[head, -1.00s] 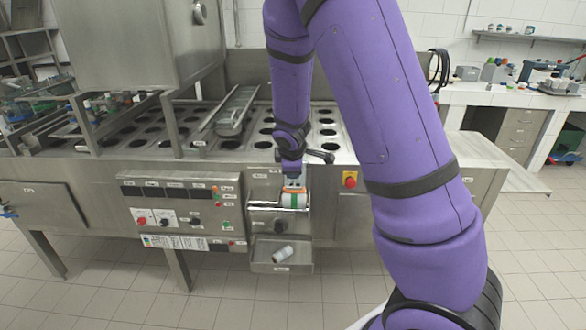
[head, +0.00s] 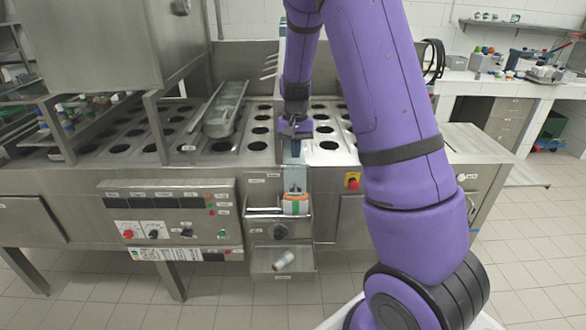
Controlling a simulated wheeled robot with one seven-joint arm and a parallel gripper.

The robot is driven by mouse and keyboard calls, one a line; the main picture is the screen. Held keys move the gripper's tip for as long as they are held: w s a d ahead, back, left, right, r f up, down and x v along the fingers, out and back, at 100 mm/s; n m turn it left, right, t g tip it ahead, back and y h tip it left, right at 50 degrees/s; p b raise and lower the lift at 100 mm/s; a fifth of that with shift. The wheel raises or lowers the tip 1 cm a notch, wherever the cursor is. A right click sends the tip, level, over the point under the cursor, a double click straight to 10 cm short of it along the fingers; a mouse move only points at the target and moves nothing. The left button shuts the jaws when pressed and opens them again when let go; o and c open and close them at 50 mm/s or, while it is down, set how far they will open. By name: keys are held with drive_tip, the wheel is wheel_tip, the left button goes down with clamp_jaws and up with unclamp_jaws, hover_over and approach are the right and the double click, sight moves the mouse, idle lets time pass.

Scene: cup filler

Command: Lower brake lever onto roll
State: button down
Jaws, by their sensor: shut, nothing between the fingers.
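The roll (head: 295,205), white with orange and green bands, sits in a small metal holder (head: 262,219) on the front of the steel machine. A narrow grey metal strip (head: 294,178) rises just above and behind the roll; it may be the brake lever, but I cannot tell for sure. My gripper (head: 295,151) points down above the strip and the roll, near the front edge of the worktop. Its bluish fingers are shut and empty, apart from the roll. Whether they touch the top of the strip is too small to tell.
A tray (head: 268,274) below the holder has a small whitish cylinder (head: 284,261) lying in it. A long metal chute (head: 224,110) lies on the worktop with round holes.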

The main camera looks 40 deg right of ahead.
approach(296, 190)
drive_tip(key=s+a+f, duration=0.1)
drive_tip(key=f, duration=0.1)
drive_tip(key=s+a+f, duration=0.1)
drive_tip(key=s+f, duration=0.1)
drive_tip(key=s+a+f, duration=0.1)
drive_tip(key=s+f, duration=0.1)
drive_tip(key=shift+s+a, duration=0.1)
drive_tip(key=shift+a, duration=0.25)
drive_tip(key=f, duration=0.1)
drive_tip(key=s+f, duration=0.1)
drive_tip(key=f, duration=0.1)
drive_tip(key=a+f, duration=0.1)
drive_tip(key=f, duration=0.1)
drive_tip(key=shift+s+f, duration=0.1)
drive_tip(key=shift+s, duration=0.25)
wheel_tip(296, 190, up, 14)
drive_tip(key=s+a, duration=0.1)
drive_tip(key=shift+s+a, duration=0.2)
drive_tip(key=shift+s, duration=0.2)
